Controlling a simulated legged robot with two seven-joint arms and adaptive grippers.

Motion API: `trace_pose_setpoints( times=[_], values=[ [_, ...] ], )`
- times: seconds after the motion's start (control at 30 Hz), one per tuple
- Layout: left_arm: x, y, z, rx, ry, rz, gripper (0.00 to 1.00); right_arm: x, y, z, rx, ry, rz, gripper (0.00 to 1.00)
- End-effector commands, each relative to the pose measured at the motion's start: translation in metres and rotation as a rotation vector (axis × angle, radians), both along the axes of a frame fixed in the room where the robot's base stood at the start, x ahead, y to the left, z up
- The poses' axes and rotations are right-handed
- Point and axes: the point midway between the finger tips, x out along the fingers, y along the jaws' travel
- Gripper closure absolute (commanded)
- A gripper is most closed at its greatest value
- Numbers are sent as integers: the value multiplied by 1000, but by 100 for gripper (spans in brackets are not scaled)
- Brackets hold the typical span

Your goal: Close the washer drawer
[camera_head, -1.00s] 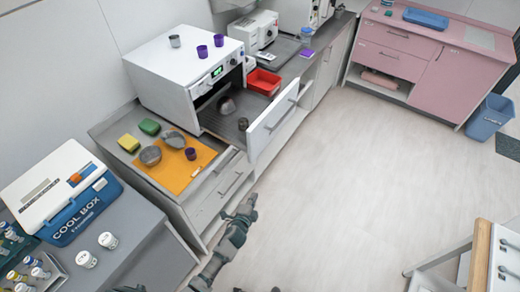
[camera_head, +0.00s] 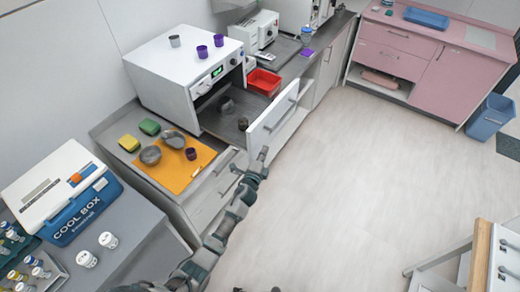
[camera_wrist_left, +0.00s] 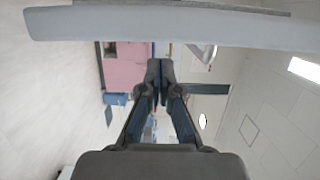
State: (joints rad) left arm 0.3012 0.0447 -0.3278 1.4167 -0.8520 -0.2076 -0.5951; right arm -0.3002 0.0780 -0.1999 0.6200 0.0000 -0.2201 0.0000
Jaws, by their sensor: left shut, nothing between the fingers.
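The white washer (camera_head: 190,75) stands on the counter against the wall. Its drawer (camera_head: 273,122) is pulled out, with a white front panel and a grey bar handle. Inside the drawer lie a dark bowl (camera_head: 226,105) and a dark cup (camera_head: 243,123). My left gripper (camera_head: 263,155) is shut and empty, just outside the drawer front near its lower near end. I cannot tell whether it touches the panel. In the left wrist view the shut fingertips (camera_wrist_left: 160,64) point toward a pale bar across the top, which I cannot identify for sure. My right gripper is out of view.
An orange mat (camera_head: 177,178) with bowls and a purple cup lies on the near counter. A red tray (camera_head: 263,82) sits beyond the drawer. A cool box (camera_head: 75,205) stands at left. The floor (camera_head: 360,170) right of the drawer is clear.

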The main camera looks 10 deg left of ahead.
Motion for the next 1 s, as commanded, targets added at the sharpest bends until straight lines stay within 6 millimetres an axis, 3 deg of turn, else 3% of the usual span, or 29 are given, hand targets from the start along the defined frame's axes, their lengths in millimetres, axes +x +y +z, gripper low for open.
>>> trace_pose_setpoints(
  times=[0.2, 0.73, 1.0],
  values=[
    [7, 17, 2, -1, -3, -2, 100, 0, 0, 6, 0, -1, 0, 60],
    [9, 23, 2, -2, -3, -2, 100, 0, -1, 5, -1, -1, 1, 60],
    [25, 61, 3, 2, -3, 2, 100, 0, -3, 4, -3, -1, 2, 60]
  ],
)
